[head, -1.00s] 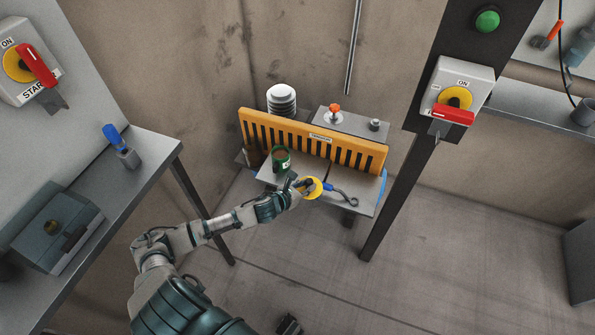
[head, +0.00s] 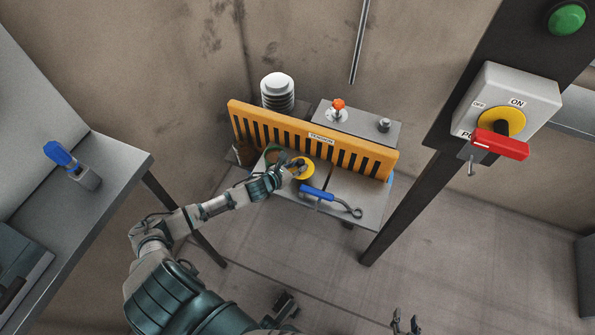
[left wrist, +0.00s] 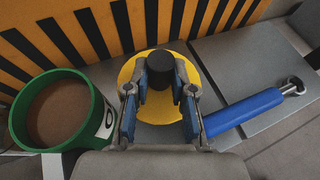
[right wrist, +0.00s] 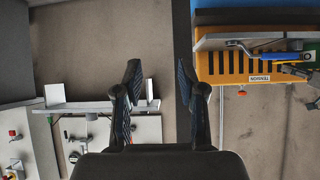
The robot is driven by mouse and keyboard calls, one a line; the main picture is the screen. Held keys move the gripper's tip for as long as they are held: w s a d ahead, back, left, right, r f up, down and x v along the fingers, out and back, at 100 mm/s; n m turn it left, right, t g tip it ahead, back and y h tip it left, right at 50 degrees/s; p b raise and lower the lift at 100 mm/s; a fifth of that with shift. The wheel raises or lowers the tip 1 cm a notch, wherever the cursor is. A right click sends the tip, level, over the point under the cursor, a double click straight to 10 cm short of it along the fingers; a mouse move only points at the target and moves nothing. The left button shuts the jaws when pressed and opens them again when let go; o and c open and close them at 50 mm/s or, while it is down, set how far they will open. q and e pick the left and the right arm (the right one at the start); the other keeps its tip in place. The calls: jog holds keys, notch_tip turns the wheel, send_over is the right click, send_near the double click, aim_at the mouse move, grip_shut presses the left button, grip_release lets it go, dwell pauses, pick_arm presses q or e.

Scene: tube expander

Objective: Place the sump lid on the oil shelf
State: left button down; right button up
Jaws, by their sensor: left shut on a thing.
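The sump lid (left wrist: 133,78) is a yellow disc with a black knob. It also shows in the head view (head: 307,174) over the grey shelf (head: 345,207) in front of the orange slotted guard. My left gripper (left wrist: 160,80) is shut on the knob of the lid. Whether the lid touches the shelf I cannot tell. A green can (left wrist: 60,112) with brown contents stands left of the lid; in the head view my gripper partly hides it. A blue-handled tool (left wrist: 243,110) lies right of the lid. My right gripper (right wrist: 158,75) is open and empty.
The orange slotted guard (head: 285,137) stands behind the shelf. A dark post with a red and yellow switch (head: 500,122) rises at the right. A grey bench (head: 110,185) stands at the left. Open floor lies in front.

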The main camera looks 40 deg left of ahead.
pick_arm(q)
jog(key=f, duration=0.2)
jog(key=f+b, duration=0.1)
jog(key=f, duration=0.2)
jog(key=shift+a+f, duration=0.35)
jog(key=shift+a, duration=0.2)
jog(key=c, duration=1)
grip_release()
jog(key=shift+d, duration=0.3)
jog(key=shift+d+r, duration=0.15)
jog(key=shift+d, duration=0.05)
pick_arm(e)
jog(key=w+r+t, duration=0.1)
jog(key=w+a+r+t, duration=0.1)
jog(key=w+r+t, duration=0.1)
jog(key=shift+w+a+r+t+y, duration=0.3)
jog(key=shift+w+r+y, duration=0.05)
jog(key=shift+r+y, duration=0.05)
